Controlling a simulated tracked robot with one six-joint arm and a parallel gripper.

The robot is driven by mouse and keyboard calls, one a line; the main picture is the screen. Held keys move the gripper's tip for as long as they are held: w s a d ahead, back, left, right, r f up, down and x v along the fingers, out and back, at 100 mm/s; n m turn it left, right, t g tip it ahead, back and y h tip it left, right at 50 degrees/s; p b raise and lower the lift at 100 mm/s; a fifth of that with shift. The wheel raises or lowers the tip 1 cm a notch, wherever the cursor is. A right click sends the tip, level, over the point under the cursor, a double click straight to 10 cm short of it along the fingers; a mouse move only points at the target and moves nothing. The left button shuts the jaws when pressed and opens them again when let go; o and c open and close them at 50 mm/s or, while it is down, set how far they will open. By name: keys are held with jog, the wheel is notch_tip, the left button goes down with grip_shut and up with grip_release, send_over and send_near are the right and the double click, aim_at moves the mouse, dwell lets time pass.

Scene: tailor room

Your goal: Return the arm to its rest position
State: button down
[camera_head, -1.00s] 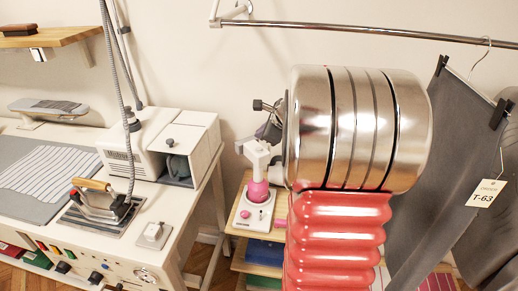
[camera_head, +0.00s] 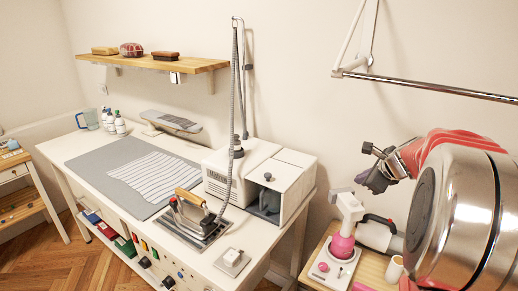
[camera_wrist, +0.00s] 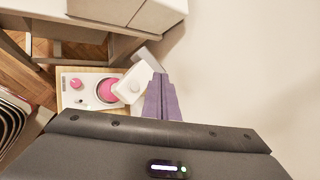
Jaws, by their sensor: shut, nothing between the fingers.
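My gripper (camera_head: 376,179) is at the right in the head view, at the end of my red and silver arm. It hangs in the air above and to the right of a small white and pink device (camera_head: 340,246), apart from it. In the wrist view my gripper's purple fingers (camera_wrist: 160,98) are together with nothing between them. Beyond them the white and pink device (camera_wrist: 91,91) stands on a wooden surface. My arm is folded at the right edge of the head view, partly out of frame.
A white work table (camera_head: 212,262) holds an iron (camera_head: 190,212), a striped cloth (camera_head: 158,180) and a white machine (camera_head: 240,170). A wooden shelf (camera_head: 200,66) is on the wall above. A metal rail (camera_head: 430,88) runs at the upper right, above my arm.

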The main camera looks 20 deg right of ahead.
jog(key=s+a+f+n+g+y, duration=0.1)
jog(key=s+a+f+n+g, duration=0.15)
jog(key=s+a+n, duration=0.35)
jog(key=s+a+f+n+g+y, duration=0.1)
jog(key=s+a+f+n, duration=0.2)
jog(key=a+n, duration=0.5)
jog(key=s+a+r+n, duration=0.2)
jog(key=s+a+n, duration=0.5)
jog(key=a, duration=0.4)
jog(key=s+a+r+n, duration=0.2)
jog(key=s+a+n, duration=0.4)
jog(key=a, duration=0.6)
jog(key=shift+s+a+n, duration=0.2)
jog(key=shift+s+n, duration=0.15)
jog(key=shift+n, duration=0.75)
jog(key=shift+r, duration=0.15)
